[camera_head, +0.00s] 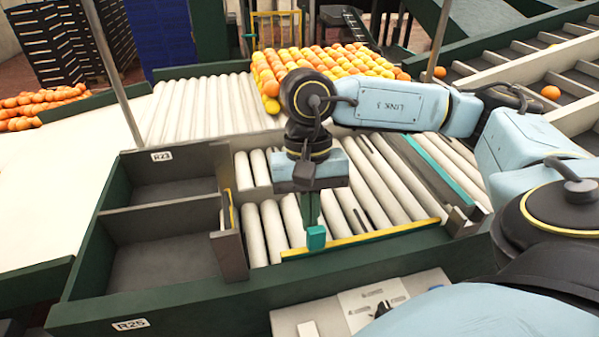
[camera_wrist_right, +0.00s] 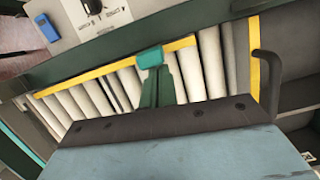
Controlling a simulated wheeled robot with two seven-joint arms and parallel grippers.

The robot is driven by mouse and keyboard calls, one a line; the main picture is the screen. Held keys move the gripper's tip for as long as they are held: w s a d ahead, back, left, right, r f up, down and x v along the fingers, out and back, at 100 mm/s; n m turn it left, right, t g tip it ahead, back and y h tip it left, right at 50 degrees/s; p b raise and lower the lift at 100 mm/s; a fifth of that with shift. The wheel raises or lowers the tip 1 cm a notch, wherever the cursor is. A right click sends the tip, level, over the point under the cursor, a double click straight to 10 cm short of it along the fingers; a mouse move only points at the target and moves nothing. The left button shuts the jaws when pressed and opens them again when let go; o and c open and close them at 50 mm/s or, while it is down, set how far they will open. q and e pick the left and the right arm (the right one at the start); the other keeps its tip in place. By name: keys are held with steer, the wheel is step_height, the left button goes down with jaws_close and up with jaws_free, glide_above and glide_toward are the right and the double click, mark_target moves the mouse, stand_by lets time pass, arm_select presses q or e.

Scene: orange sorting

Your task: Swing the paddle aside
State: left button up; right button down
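My right gripper (camera_head: 316,238) points down over the front end of the white rollers, its dark green fingers together with a teal tip. In the right wrist view the teal tip (camera_wrist_right: 150,57) overlaps a yellow-topped bar. Whether it touches is unclear. This bar (camera_head: 375,236) runs along the rollers' front end and also shows in the wrist view (camera_wrist_right: 100,72). A dark board (camera_head: 229,255) with a yellow strip stands between the rollers and the bins, left of the gripper. I cannot tell which is the paddle. My left gripper is out of view.
Two empty grey bins, rear (camera_head: 165,180) and front (camera_head: 160,255), lie left of the rollers. Many oranges (camera_head: 310,68) are massed on the rollers behind my arm. A control box (camera_head: 365,305) sits at the front. The near rollers (camera_head: 275,230) hold no fruit.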

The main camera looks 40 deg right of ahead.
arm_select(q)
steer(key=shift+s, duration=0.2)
arm_select(e)
steer(key=shift+s+a, duration=0.1)
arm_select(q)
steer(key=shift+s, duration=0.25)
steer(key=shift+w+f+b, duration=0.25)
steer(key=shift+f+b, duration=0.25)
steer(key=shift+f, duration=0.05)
arm_select(e)
steer(key=w+d+r, duration=0.3)
steer(key=w+r, duration=0.2)
steer(key=r, duration=0.4)
steer(key=shift+w+d+r, duration=0.15)
steer(key=shift+w+r, duration=0.2)
steer(key=shift+r, duration=0.05)
